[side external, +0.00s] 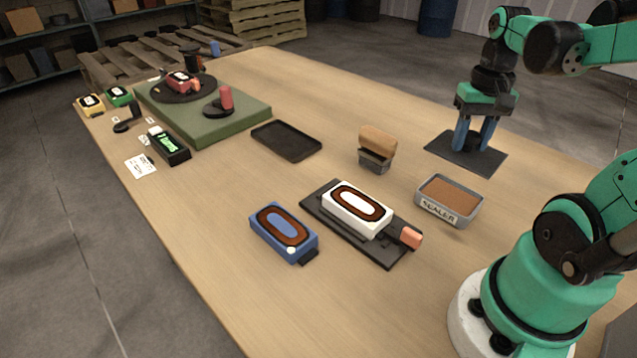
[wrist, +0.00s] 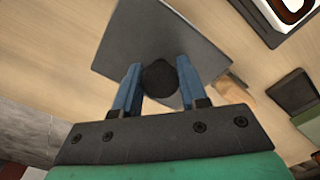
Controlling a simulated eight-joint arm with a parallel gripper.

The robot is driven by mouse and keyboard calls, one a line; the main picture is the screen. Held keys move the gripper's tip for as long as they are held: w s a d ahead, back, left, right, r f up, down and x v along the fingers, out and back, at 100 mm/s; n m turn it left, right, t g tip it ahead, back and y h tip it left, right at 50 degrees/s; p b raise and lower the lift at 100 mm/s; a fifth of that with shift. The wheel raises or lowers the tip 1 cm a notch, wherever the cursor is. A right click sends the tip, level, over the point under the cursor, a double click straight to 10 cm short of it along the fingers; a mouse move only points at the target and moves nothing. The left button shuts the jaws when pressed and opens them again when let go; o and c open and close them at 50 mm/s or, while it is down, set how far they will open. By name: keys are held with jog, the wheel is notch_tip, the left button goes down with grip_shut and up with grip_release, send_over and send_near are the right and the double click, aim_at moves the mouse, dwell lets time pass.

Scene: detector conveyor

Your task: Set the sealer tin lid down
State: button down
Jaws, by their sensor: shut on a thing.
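The sealer tin lid (side external: 447,152) is a flat dark grey plate, behind the sealer tin in the side view. My gripper (side external: 474,142) points down over it with blue fingers. In the wrist view my gripper (wrist: 158,78) is shut on the round black knob of the lid (wrist: 155,38). The plate lies level, at or very close to the table top; I cannot tell whether it touches. The sealer tin (side external: 447,219) is a grey, labelled, open box with brown content, apart from the lid.
A tan-topped block (side external: 377,142) stands left of the lid. A white detector (side external: 355,208) sits on a black fixture (side external: 386,252), with a blue detector (side external: 283,232) beside it. An empty black tray (side external: 286,141) and a green platform (side external: 205,130) lie farther left. Bare table (side external: 390,100) surrounds the lid's far side.

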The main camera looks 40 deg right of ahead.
jog(key=shift+f, duration=4.25)
jog(key=shift+f, duration=0.15)
jog(key=shift+c, duration=2.4)
grip_release()
